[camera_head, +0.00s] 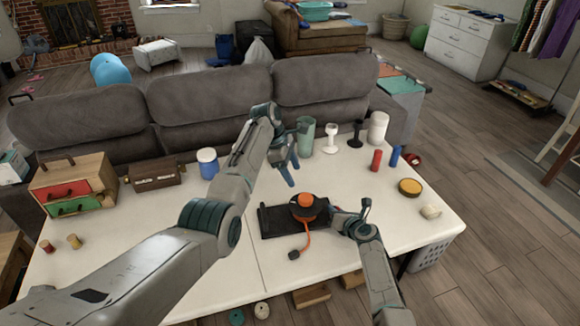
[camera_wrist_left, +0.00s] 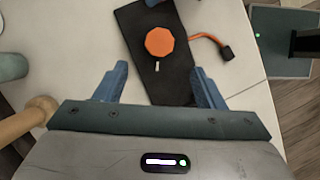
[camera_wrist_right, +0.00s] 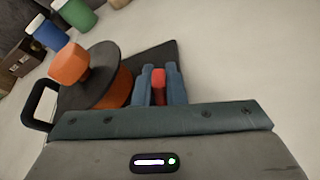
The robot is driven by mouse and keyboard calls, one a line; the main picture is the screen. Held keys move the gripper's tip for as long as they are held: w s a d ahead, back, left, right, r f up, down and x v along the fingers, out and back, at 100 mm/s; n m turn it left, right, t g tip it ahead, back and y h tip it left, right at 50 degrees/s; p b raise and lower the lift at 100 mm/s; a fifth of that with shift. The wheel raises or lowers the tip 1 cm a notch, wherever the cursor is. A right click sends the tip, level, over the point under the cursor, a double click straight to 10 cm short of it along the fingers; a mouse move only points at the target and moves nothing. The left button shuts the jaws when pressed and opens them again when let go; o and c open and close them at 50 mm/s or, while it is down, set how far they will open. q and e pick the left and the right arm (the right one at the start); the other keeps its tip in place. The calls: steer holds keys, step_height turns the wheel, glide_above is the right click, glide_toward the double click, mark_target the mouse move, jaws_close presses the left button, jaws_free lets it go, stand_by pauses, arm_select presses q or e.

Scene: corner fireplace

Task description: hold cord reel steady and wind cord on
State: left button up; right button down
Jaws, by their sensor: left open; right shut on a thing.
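The cord reel (camera_head: 304,208) has a black disc, an orange drum and an orange knob. It stands on a black base board (camera_head: 277,222) on the white table. An orange cord (camera_head: 306,240) runs from it to a black plug (camera_head: 293,254). The reel also shows in the right wrist view (camera_wrist_right: 103,82). My left gripper (camera_head: 291,170) is open and empty, behind and above the reel. The left wrist view shows the orange knob (camera_wrist_left: 159,42) ahead of its fingers. My right gripper (camera_wrist_right: 159,88) is shut on a small red piece (camera_wrist_right: 158,80) beside the drum.
Behind stand a green cup (camera_head: 305,137), a white goblet (camera_head: 331,138), a black goblet (camera_head: 355,134) and a white canister (camera_head: 378,128). A yellow-topped tin (camera_head: 410,187) lies right. A drawer box (camera_head: 74,187) and blue jar (camera_head: 207,163) stand left.

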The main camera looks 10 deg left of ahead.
arm_select(q)
steer(key=shift+v, duration=0.75)
steer(key=t+h, duration=0.3)
steer(key=h, duration=0.1)
glide_above(302, 203)
steer(key=w+d, duration=0.1)
steer(key=d, duration=0.1)
steer(key=f, duration=0.6)
steer(key=shift+w+a, duration=0.2)
steer(key=shift+a, duration=0.05)
steer(key=s+d+f+n+t+h, duration=0.2)
steer(key=t+h, duration=0.1)
steer(key=shift+s+d+f+t, duration=0.15)
steer(key=shift+d+f+t, duration=0.1)
steer(key=shift+f+t, duration=0.1)
steer(key=s+a+f+n+t+y, duration=0.1)
steer(key=s+a+n+t, duration=0.1)
steer(key=s+n+t, duration=0.1)
steer(key=s+a+f+n+t+y, duration=0.1)
steer(key=s+a+n+t+y, duration=0.1)
steer(key=s+a+n+t, duration=0.1)
steer(key=s+a+f+n+t+y, duration=0.1)
steer(key=s+a+n+t, duration=0.2)
steer(key=n, duration=0.3)
steer(key=shift+s+a+f+t+y, duration=0.15)
steer(key=shift+f+t+y, duration=0.2)
steer(key=shift+t, duration=0.3)
steer(key=x, duration=1.1)
steer(key=shift+w+f, duration=0.1)
steer(key=shift+w, duration=0.25)
